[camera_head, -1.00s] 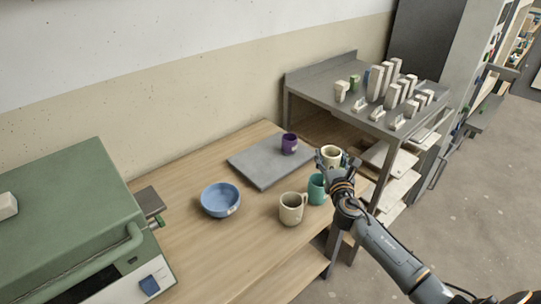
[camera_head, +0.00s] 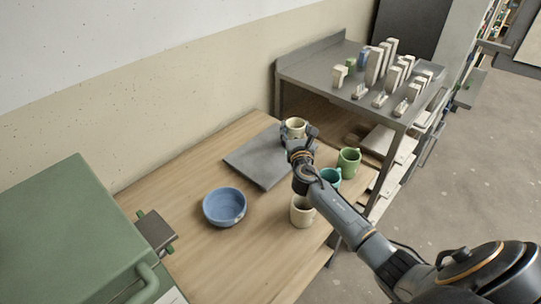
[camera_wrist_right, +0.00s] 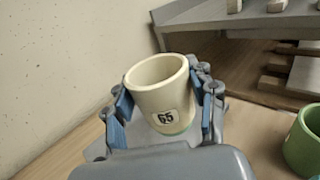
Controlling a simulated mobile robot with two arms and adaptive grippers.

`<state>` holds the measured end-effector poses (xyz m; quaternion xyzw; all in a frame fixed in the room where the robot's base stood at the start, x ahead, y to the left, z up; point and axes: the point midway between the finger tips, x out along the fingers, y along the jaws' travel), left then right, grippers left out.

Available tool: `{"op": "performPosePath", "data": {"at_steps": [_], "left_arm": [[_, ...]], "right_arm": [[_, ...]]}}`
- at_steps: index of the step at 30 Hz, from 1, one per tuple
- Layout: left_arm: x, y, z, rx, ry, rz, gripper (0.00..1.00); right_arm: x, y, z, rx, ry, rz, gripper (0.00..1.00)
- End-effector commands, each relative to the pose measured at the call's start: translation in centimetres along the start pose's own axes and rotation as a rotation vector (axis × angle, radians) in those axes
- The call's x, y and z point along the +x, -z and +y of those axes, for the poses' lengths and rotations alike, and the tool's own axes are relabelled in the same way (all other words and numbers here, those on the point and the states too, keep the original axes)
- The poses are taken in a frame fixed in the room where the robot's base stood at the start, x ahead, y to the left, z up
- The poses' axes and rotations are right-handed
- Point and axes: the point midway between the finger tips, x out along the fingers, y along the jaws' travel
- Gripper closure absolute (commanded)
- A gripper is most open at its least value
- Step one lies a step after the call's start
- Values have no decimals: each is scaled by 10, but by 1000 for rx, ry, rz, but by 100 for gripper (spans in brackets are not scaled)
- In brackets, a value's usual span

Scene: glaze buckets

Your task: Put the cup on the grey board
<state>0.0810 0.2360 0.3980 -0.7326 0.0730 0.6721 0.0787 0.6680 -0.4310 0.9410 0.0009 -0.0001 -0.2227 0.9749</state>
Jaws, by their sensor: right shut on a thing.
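A cream cup (camera_head: 295,125) with a "65" label is upright in my right gripper (camera_head: 299,139), at the far right end of the grey board (camera_head: 258,160). In the right wrist view the cup (camera_wrist_right: 160,92) stands between the two blue-padded fingers of the gripper (camera_wrist_right: 165,110), which are shut on it. I cannot tell whether its base touches the board. The purple cup seen earlier on the board is hidden now. My left gripper is not in view.
A blue bowl (camera_head: 224,207) is at front left. A metal shelf (camera_head: 330,92) with several pale blocks rises behind. The board's left part is clear.

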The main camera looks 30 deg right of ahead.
Motion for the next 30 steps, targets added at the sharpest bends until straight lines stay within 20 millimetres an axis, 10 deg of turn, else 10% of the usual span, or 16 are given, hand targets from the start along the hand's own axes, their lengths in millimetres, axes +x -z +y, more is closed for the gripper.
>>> {"op": "performPosePath", "data": {"at_steps": [10,30], "left_arm": [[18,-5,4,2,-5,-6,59],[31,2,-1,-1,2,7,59]], "right_arm": [[-16,54,60,0,-1,-2,82],[-21,101,75,0,-1,-3,82]]}}
